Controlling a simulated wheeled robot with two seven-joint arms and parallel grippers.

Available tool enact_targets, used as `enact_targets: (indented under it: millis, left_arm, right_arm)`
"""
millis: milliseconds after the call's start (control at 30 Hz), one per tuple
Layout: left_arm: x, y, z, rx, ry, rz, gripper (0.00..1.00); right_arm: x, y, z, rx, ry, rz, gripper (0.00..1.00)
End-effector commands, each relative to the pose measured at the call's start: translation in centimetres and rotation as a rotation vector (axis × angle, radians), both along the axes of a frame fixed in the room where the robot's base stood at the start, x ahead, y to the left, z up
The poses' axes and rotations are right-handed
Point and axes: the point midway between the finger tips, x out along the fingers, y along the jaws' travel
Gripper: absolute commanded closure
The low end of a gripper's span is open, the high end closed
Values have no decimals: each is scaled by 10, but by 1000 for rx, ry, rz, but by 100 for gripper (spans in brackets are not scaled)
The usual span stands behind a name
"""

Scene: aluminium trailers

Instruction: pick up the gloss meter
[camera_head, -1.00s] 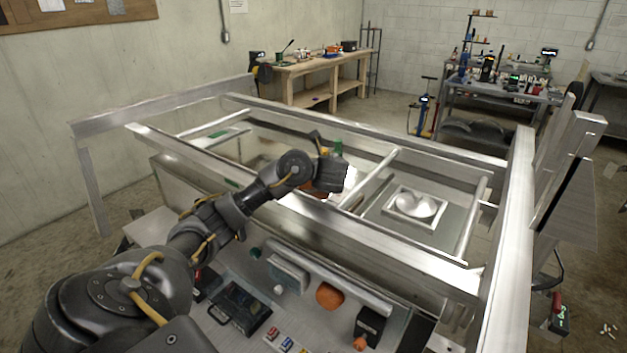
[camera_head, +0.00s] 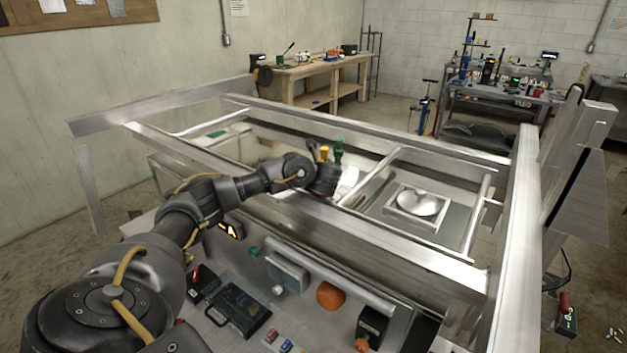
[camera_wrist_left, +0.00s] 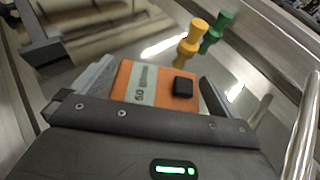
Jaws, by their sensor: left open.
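The gloss meter looks to be the orange block (camera_wrist_left: 130,85) with a pale label strip and a black button, in the left wrist view. It lies between the two fingers of my left gripper (camera_wrist_left: 150,80), which is open. I cannot tell whether either finger touches it. In the head view my left gripper (camera_head: 325,185) points down inside the aluminium frame and hides the block. My right gripper is not in view.
A yellow-handled item (camera_head: 323,154) and a green-handled item (camera_head: 338,150) stand just beyond the gripper. Frame rails (camera_head: 380,238) surround the area. A shiny disc (camera_head: 418,203) sits to the right. A near shelf holds a dark case (camera_head: 238,309) and an orange lump (camera_head: 330,295).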

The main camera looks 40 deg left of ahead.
Motion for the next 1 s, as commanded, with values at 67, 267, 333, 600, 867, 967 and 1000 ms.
enact_targets:
  millis: [67, 267, 333, 600, 867, 967, 1000]
  left_arm:
    - [3, 5, -1, 1, -2, 1, 0]
    - [5, 7, -2, 0, -3, 1, 0]
    - [5, 7, -2, 0, -3, 1, 0]
    - [5, 7, -2, 1, -2, 0, 31]
    - [5, 6, -2, 0, -3, 0, 38]
    - [5, 6, 0, 0, -3, 0, 38]
    - [5, 6, 1, 0, -3, 0, 38]
  right_arm:
    - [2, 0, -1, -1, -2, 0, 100]
    - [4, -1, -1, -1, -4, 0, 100]
    - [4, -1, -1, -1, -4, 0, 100]
    - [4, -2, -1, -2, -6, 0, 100]
    - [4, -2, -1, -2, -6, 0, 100]
    - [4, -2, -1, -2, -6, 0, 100]
    - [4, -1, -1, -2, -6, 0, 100]
